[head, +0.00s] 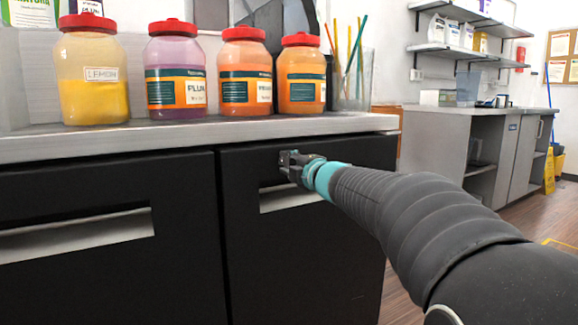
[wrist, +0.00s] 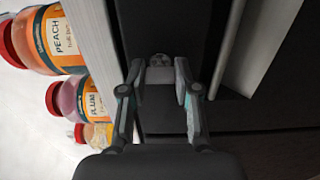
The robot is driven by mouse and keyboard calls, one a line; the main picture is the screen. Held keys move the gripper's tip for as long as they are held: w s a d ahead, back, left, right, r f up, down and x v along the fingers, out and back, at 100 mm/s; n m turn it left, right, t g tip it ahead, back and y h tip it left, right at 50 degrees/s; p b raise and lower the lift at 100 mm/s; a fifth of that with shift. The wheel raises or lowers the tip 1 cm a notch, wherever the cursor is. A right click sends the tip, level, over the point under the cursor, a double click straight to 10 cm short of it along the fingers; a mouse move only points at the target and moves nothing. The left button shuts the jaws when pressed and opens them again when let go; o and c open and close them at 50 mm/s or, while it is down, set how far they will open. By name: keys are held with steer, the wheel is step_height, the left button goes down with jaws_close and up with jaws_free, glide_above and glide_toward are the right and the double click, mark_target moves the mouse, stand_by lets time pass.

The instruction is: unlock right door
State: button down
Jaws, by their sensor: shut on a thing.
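The right door (head: 320,255) is a black panel under the steel counter, and it looks closed. Its pale recessed handle (head: 285,200) is partly behind my gripper (head: 287,160), which is at the upper part of the door, just above the handle. In the wrist view my gripper (wrist: 160,75) has its two fingers on either side of a small grey lock piece (wrist: 160,62) on the dark door face, and it is shut on that piece. The lock is hidden by the gripper in the head view. I cannot tell which way it is turned.
The left door (head: 110,275) is beside it. On the counter (head: 180,137) stand several red-lidded jars, including a lemon jar (head: 92,85) and a plum jar (head: 177,85), and a clear cup (head: 353,85) of sticks. Open floor (head: 520,222) lies to the right.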

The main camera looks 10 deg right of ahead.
stand_by(0.3)
steer(key=c, duration=0.8)
jaws_free()
steer(key=shift+c, duration=0.2)
steer(key=v, duration=1.2)
